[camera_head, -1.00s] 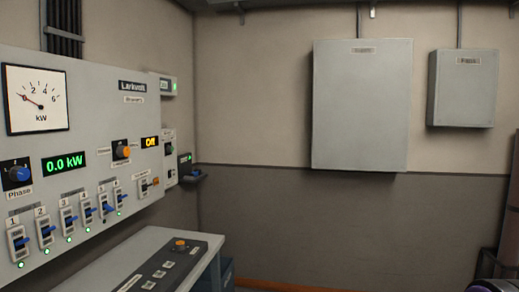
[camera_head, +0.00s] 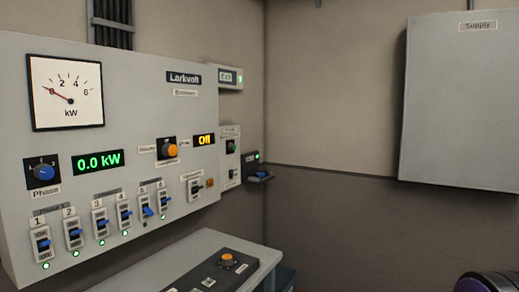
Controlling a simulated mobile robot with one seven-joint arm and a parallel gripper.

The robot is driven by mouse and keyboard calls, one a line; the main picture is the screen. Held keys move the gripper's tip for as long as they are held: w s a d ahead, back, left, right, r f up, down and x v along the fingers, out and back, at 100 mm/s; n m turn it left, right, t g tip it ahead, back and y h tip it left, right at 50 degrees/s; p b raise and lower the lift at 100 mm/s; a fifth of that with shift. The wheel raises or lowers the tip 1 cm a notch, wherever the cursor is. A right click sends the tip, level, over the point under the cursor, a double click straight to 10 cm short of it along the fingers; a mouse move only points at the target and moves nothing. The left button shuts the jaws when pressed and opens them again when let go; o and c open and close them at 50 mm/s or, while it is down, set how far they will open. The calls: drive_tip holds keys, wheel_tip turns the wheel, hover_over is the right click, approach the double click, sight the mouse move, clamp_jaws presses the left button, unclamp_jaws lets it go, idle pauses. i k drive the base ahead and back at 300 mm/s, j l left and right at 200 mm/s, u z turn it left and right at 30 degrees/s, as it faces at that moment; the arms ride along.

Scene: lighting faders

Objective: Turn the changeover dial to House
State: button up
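The changeover dial is most likely the orange round knob (camera_head: 171,150) on a black square plate, on the right part of the grey wall panel (camera_head: 130,75). Which way the knob points is hard to tell at this size. My gripper is not in view.
A desk console (camera_head: 215,277) with an orange knob juts out below. A Supply cabinet (camera_head: 460,110) hangs at right.

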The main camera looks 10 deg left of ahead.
sight(169, 149)
drive_tip(key=i+l+u, duration=0.3)
drive_tip(key=u, duration=0.15)
drive_tip(key=i+l+u, duration=0.65)
drive_tip(key=l+u, duration=0.25)
